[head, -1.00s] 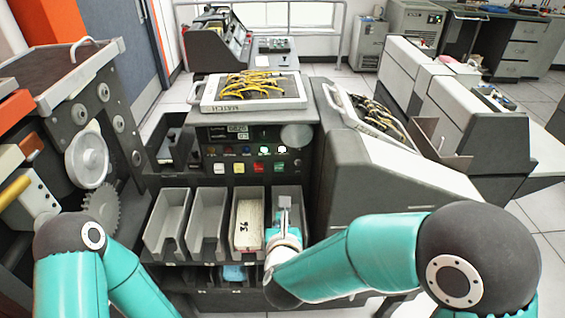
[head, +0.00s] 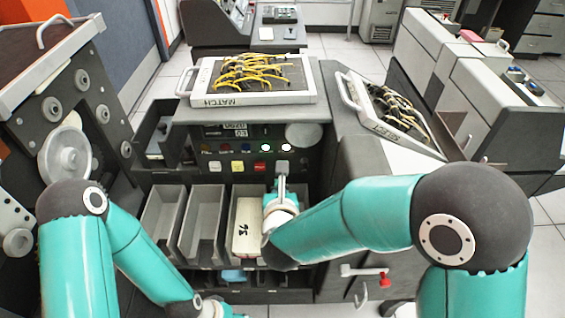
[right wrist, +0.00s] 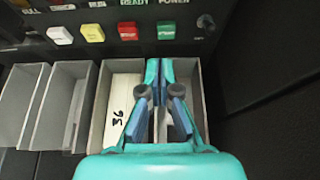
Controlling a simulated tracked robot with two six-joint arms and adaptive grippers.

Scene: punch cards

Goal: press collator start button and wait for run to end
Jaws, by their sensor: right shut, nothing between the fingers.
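The collator's panel (head: 214,160) has a row of buttons: white (head: 217,168), yellow (head: 238,167), red (head: 260,167) and green (right wrist: 166,30). In the head view my right gripper hides most of the green one. I cannot read which is the start button. Two lamps (head: 286,147) above the row are lit, labelled READY and POWER in the right wrist view. My right gripper (head: 282,172) is shut and empty, its tips just below the green button; contact cannot be told. It also shows in the right wrist view (right wrist: 160,68). My left gripper (head: 218,309) is cut off at the bottom edge.
Below the panel are grey card pockets (head: 203,222); one holds a card stack (head: 247,226) marked by hand, beside my right gripper. A plugboard marked MATCH (head: 222,101) lies on top, another (head: 386,128) to the right.

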